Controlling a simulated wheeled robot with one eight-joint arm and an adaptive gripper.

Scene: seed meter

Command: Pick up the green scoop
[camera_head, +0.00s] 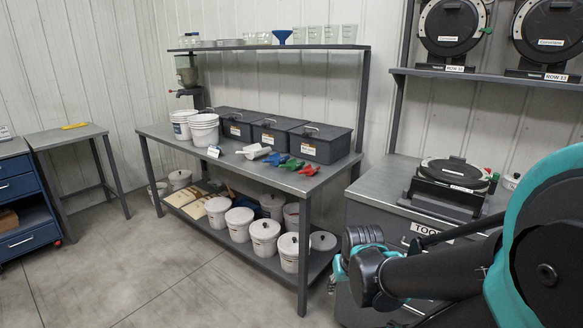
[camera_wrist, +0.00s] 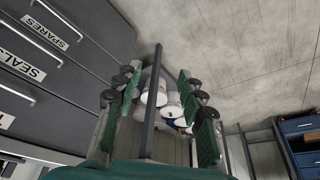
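The green scoop (camera_head: 292,164) lies on the grey workbench top (camera_head: 228,165), between a blue scoop (camera_head: 275,158) and a red scoop (camera_head: 309,169). My gripper (camera_wrist: 158,98) shows in the wrist view with its two green fingers spread apart and nothing held between them. In the head view my arm reaches in from the right, and its end is low in front of the tool cabinet, to the right of the bench and well apart from the scoops. The green scoop cannot be made out in the wrist view.
A white scoop (camera_head: 253,151) lies left of the blue one. Lidded grey bins (camera_head: 315,144) stand behind the scoops, white buckets (camera_head: 204,130) to the left. The tool cabinet (camera_head: 371,222) stands right. The floor in front is clear.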

